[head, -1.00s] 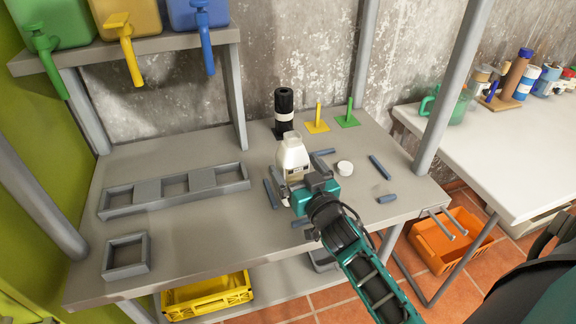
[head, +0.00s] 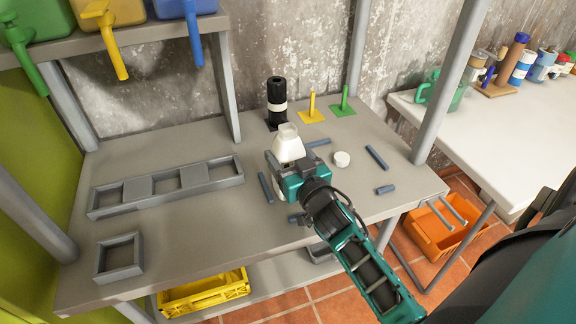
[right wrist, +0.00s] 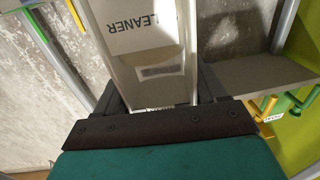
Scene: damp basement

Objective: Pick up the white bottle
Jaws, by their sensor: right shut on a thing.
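The white bottle (head: 288,146) is upright over the grey worktable (head: 190,228), its shoulder and pale cap showing above my right gripper (head: 284,178). In the right wrist view the bottle (right wrist: 148,60) fills the middle, with a label reading "CLEANER". My right gripper (right wrist: 160,95) is shut on the bottle, with a dark finger on each side of it. The bottle's base is mostly hidden behind the gripper in the head view, so I cannot tell whether it touches the table. My left gripper is not in view.
A white cap (head: 342,159) and several grey-blue bars (head: 376,157) lie around the bottle. A black bottle (head: 277,98) stands behind it, near yellow (head: 312,108) and green (head: 343,103) posts. A grey tray (head: 168,187) is to the left. Taps hang from the shelf above.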

